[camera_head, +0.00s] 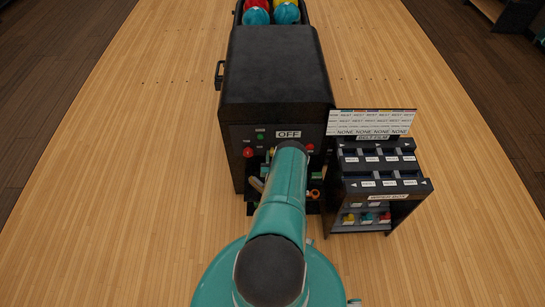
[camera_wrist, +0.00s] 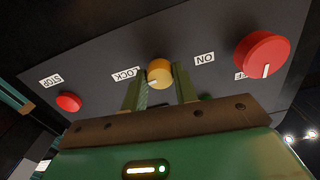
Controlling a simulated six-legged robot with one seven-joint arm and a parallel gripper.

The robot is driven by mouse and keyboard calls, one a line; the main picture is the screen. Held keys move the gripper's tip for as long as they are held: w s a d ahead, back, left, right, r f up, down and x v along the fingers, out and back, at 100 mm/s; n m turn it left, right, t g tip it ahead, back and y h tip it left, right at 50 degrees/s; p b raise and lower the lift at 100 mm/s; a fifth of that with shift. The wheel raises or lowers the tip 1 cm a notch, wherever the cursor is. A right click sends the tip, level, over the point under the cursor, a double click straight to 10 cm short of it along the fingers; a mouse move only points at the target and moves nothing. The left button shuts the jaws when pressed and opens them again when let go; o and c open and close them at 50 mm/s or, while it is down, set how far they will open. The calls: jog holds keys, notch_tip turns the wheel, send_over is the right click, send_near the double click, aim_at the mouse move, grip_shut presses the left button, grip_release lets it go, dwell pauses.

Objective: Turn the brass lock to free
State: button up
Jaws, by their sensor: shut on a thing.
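The brass lock (camera_wrist: 159,70) is a round yellow knob on the dark panel in the wrist view, between the LOCK label (camera_wrist: 127,74) and the ON label (camera_wrist: 204,58). A small pale mark shows near its lower edge; I cannot read its setting surely. My gripper (camera_wrist: 160,80) has one finger on each side of the knob and is shut on it.
A large red knob (camera_wrist: 262,54) with a white mark is right of the lock, and a red STOP button (camera_wrist: 68,101) is left. The machine shows an OFF sign (camera_head: 288,134). A black shelf rack (camera_head: 378,185) stands close to its right. Wooden floor on the left is clear.

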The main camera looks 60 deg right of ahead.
jog(key=n, duration=0.4)
jog(key=shift+w+n, duration=0.15)
jog(key=shift+n, duration=0.25)
jog(key=n, duration=0.8)
jog(key=shift+n, duration=2.3)
jog(key=o, duration=1)
